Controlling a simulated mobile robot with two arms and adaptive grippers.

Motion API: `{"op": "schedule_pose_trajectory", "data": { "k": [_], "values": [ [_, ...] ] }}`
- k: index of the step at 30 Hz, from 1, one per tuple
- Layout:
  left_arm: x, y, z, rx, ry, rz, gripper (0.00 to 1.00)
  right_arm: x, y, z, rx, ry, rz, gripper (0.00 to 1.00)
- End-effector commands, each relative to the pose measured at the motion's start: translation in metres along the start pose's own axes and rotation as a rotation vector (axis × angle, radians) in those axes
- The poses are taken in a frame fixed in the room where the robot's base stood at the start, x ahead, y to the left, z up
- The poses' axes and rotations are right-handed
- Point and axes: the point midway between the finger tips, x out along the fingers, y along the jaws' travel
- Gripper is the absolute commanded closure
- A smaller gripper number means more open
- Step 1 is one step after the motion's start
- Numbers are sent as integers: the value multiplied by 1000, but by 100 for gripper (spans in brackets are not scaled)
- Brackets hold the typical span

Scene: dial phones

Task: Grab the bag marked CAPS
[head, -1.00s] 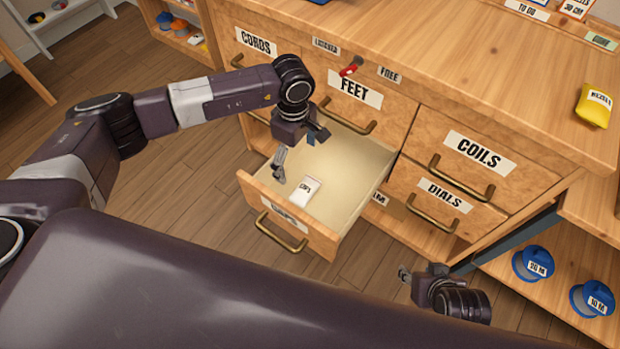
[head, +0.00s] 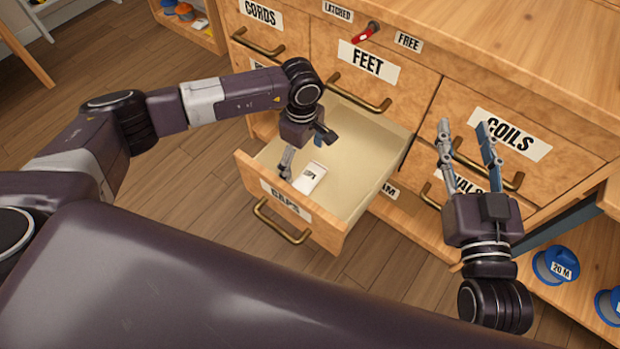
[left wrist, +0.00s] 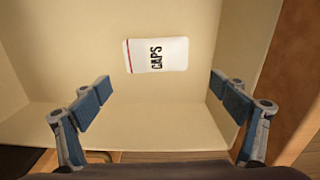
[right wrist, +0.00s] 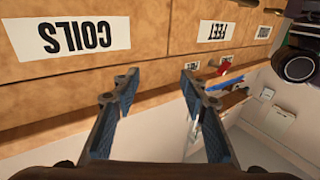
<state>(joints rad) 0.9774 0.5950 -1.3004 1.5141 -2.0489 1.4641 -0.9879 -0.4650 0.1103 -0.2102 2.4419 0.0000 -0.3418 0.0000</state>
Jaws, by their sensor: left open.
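The white bag marked CAPS (head: 310,178) lies flat on the floor of the open drawer labelled CAPS (head: 286,199). It also shows in the left wrist view (left wrist: 156,55), label readable sideways, between and beyond the fingers. My left gripper (head: 305,155) is open and empty above the drawer, pointing down, apart from the bag. In the left wrist view its fingers (left wrist: 160,95) are spread wide. My right gripper (head: 466,140) is open and empty in front of the drawers marked COILS and DIALS. Its fingers also show in the right wrist view (right wrist: 158,85).
The cabinet has closed drawers marked CORDS (head: 262,28), FEET (head: 366,66) and COILS (head: 512,135). A red key-like piece (head: 367,31) sits between the LATCHED and FREE labels. Blue spools (head: 556,265) stand on the lower right shelf. Wooden floor is clear in front of the drawer.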

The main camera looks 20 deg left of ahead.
Motion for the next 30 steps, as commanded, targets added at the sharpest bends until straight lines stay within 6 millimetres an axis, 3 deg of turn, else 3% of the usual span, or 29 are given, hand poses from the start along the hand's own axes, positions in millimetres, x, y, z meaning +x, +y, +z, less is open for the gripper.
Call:
{"op": "schedule_pose_trajectory", "data": {
  "k": [10,21,30],
  "values": [
    [20,2,1,1,0,0,10,0,-4,-30,4,148,-8,60],
    [55,5,2,0,-1,0,10,-20,-12,-98,16,476,-25,60],
    [62,6,2,1,0,1,10,-29,-13,-115,19,559,-28,60]
  ]
}}
